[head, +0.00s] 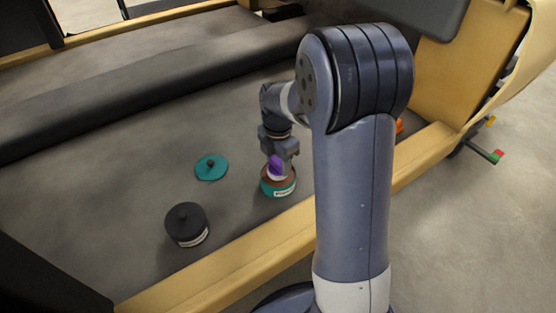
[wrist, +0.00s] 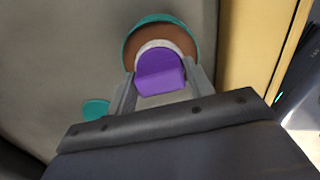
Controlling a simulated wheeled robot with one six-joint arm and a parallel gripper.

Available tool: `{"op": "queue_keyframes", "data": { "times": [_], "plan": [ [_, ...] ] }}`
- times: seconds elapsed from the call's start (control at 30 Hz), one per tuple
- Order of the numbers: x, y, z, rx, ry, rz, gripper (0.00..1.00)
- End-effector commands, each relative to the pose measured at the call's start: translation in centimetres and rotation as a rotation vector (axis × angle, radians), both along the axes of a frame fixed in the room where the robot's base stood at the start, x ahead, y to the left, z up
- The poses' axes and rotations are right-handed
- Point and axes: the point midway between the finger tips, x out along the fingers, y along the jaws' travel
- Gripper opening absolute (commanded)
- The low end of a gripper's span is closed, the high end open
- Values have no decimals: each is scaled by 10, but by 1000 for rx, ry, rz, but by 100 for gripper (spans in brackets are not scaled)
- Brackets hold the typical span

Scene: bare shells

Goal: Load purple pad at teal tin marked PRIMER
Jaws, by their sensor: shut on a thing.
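My gripper (wrist: 160,85) is shut on the purple pad (wrist: 160,72), which has a paler underside. The teal tin (head: 279,189) stands open on the grey surface near the yellow front edge, with brown contents and a white label too small to read surely. It also shows in the wrist view (wrist: 127,50). The pad (head: 275,166) is right over the tin's mouth, its lower part at or near the brown contents; I cannot tell if they touch. A teal lid (head: 211,167) with a dark knob lies flat to the left of the tin.
A black lidded tin (head: 187,224) with a white label stands at the front left. A yellow rail (head: 220,265) borders the front of the surface. A dark padded ridge (head: 130,80) runs behind. The grey surface around the lid is clear.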

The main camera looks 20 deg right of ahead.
Motion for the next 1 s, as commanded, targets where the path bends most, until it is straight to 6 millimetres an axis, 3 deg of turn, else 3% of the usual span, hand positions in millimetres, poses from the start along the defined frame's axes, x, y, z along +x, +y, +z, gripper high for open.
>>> {"op": "queue_keyframes", "data": {
  "times": [1.0],
  "plan": [
    [0, 0, -10, 0, 0, 0, 31]
  ]
}}
